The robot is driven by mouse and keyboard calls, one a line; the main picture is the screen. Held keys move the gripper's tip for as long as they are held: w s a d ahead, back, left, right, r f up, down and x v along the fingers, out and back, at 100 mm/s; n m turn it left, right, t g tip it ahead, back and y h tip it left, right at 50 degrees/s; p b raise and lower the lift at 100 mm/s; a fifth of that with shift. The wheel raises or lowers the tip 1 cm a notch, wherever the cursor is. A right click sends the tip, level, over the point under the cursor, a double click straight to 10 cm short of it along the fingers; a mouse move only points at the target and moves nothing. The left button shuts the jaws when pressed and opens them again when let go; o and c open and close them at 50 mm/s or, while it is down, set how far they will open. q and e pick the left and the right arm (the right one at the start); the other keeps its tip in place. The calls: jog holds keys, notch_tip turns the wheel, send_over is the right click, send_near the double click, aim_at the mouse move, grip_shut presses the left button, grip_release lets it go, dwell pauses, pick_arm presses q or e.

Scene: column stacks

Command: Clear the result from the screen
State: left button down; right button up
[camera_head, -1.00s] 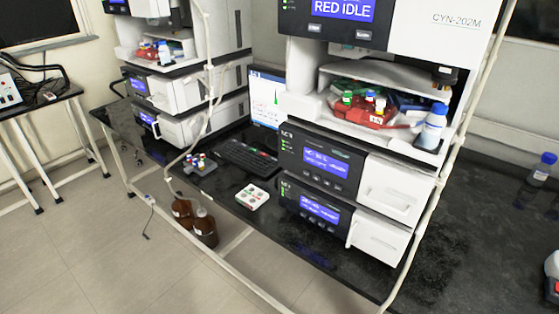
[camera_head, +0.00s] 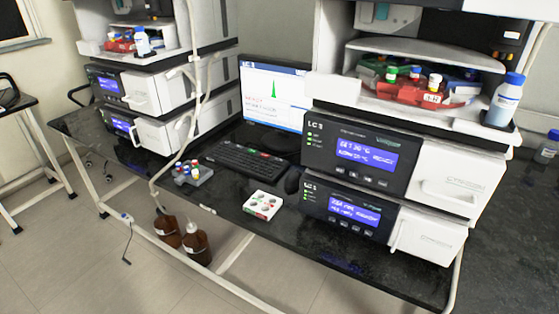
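The screen (camera_head: 272,95) stands on the black bench between two instrument stacks. It is lit and shows a green peak on a white plot, with small red lines of text below it. Its right edge is partly hidden by the right stack. A black keyboard (camera_head: 243,161) with a few coloured keys lies in front of the screen. A small white box (camera_head: 262,205) with green and red spots on top sits near the bench's front edge. A dark mouse (camera_head: 292,181) lies between the keyboard and the right stack. Neither of my grippers is in view.
The right stack's lower module (camera_head: 345,215) stands close beside the mouse. A grey vial rack (camera_head: 192,173) sits left of the keyboard. Brown bottles (camera_head: 197,245) stand below the bench front. A pale tube (camera_head: 188,130) hangs before the left stack. A blue-capped bottle (camera_head: 507,101) stands on the right stack.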

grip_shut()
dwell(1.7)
